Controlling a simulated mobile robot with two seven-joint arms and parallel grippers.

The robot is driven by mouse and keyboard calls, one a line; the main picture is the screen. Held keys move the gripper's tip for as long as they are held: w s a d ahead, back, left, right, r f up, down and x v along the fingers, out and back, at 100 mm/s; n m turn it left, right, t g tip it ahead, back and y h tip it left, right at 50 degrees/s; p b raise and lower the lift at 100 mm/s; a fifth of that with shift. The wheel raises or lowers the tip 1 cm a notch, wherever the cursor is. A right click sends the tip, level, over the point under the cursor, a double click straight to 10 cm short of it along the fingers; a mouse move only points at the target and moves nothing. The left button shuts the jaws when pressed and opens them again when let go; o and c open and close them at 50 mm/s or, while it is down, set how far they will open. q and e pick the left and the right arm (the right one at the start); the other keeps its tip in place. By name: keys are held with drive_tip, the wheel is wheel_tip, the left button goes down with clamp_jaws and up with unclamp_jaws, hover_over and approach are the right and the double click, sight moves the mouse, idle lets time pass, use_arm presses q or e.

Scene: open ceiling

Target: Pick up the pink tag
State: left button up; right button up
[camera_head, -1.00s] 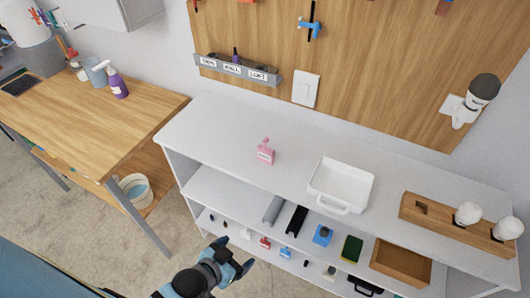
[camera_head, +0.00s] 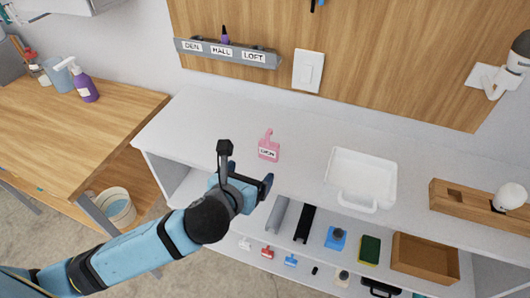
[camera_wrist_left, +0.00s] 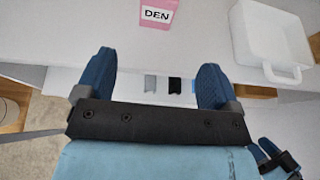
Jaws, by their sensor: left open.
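The pink tag (camera_head: 268,152) stands on the white shelf top and has a white label reading "DEN". In the left wrist view the tag (camera_wrist_left: 157,14) is at the top edge, beyond the fingertips and partly cut off. My left gripper (camera_head: 246,168) is open and empty, just in front of and to the left of the tag in the head view, not touching it. Its two blue fingers (camera_wrist_left: 154,80) are spread wide in the wrist view. My right gripper does not show in the head view.
A white tray (camera_head: 343,201) sits right of the tag on the shelf top (camera_head: 200,120). A wooden holder (camera_head: 462,206) with a white bulb is farther right. Lower shelves hold several small items. A grey bin (camera_head: 228,52) with labels is on the back wall.

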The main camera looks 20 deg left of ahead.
use_arm(q)
approach(267, 150)
drive_tip(key=x, duration=0.5)
drive_tip(key=shift+s+d+f, duration=0.1)
drive_tip(key=shift+d+f, duration=0.25)
drive_tip(key=shift+d, duration=0.05)
drive_tip(key=x, duration=0.5)
drive_tip(key=shift+w+a+b, duration=0.25)
drive_tip(key=shift+w+b, duration=0.1)
drive_tip(key=shift+w, duration=0.1)
drive_tip(key=shift+r, duration=0.1)
drive_tip(key=c, duration=1)
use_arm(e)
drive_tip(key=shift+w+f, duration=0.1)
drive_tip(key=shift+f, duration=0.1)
use_arm(q)
drive_tip(key=shift+r, duration=0.1)
